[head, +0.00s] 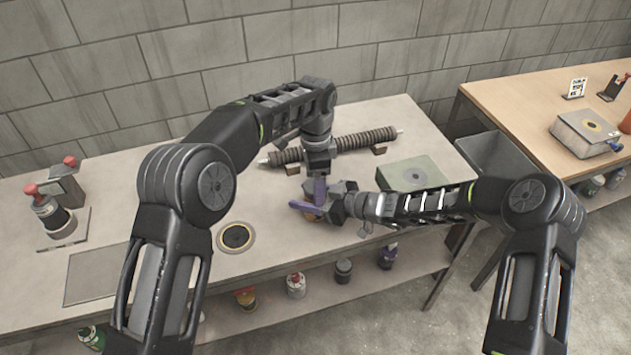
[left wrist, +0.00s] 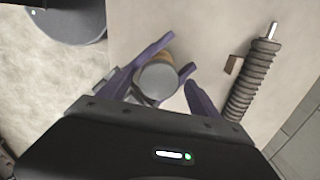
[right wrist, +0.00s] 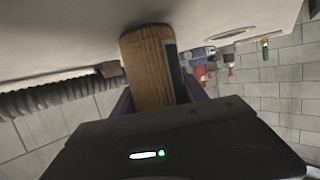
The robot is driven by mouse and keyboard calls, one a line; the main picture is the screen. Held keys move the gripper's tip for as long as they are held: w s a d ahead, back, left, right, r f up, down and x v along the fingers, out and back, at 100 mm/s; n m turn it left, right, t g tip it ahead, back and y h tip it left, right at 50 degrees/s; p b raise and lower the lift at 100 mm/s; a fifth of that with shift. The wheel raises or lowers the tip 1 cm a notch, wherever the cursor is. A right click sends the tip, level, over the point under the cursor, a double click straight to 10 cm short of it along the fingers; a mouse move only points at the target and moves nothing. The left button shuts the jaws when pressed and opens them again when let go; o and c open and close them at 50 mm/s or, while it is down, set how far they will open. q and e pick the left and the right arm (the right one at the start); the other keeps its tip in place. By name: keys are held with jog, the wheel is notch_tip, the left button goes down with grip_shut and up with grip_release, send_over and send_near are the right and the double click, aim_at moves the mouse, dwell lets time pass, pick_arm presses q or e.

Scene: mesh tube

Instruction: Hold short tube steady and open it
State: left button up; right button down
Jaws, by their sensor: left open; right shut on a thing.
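The short tube (right wrist: 148,62) shows in the right wrist view as a brown, ribbed cylinder with a dark strip on one side. My right gripper (right wrist: 155,98) is shut on it. In the left wrist view its round grey end (left wrist: 157,80) faces the camera, with a little brown behind it. My left gripper (left wrist: 162,88) is open, its purple fingers on either side of that grey end; contact cannot be told. In the head view my right gripper (head: 308,208) and left gripper (head: 318,188) meet at the tube, which they mostly hide.
A long ribbed tube (head: 365,139) rests on small supports behind the grippers. A greenish box (head: 412,174) stands right of them, and a round dark-centred ring (head: 236,237) lies left. A red-topped device (head: 54,217) is at far left.

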pick_arm(q)
jog(key=shift+r, duration=2.3)
pick_arm(e)
jog(key=c, duration=0.5)
grip_release()
pick_arm(q)
jog(key=shift+f, duration=0.25)
pick_arm(e)
jog(key=shift+s+d+r, duration=0.1)
jog(key=shift+s+d, duration=0.05)
jog(key=shift+d, duration=0.35)
pick_arm(q)
jog(key=shift+f+b, duration=0.55)
jog(key=shift+b, duration=0.2)
pick_arm(e)
jog(key=v, duration=0.6)
jog(key=shift+s+d+r, duration=0.15)
jog(key=shift+s+d, duration=0.05)
jog(key=shift+d, duration=0.05)
